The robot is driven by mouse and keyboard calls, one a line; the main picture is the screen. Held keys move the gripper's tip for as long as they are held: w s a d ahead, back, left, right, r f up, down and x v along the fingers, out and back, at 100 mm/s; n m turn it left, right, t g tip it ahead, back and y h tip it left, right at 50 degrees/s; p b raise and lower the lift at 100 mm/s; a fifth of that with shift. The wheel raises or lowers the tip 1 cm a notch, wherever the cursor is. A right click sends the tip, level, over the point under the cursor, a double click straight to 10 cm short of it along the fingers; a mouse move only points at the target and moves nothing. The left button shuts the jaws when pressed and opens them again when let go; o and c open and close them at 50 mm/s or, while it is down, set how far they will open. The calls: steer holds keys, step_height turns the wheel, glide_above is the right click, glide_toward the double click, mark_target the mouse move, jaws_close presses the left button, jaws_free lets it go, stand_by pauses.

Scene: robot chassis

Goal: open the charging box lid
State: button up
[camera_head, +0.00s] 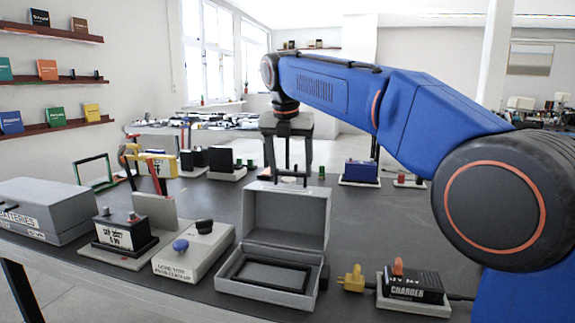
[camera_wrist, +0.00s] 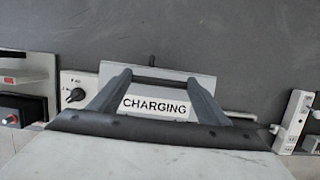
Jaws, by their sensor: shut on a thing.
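The charging box (camera_head: 262,290) is a grey box at the front middle of the dark table. Its lid (camera_head: 287,213) stands raised, roughly upright, at the back of the box. The open box shows a dark rectangular frame inside. My gripper (camera_head: 290,180) hangs down at the lid's top edge and is shut on the lid. In the wrist view my gripper (camera_wrist: 158,76) has its two dark fingers on either side of a white "CHARGING" label (camera_wrist: 155,107). The exact contact at the fingertips is hard to make out.
A charger (camera_head: 413,289) and a yellow plug (camera_head: 352,279) lie right of the box. A load tester (camera_head: 195,252) with knobs stands close on its left, and a grey batteries case (camera_head: 45,212) farther left. The table behind the lid is partly clear.

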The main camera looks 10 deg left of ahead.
steer(key=shift+w, duration=0.4)
steer(key=o, duration=1.5)
steer(key=shift+f, duration=0.1)
steer(key=v, duration=1.2)
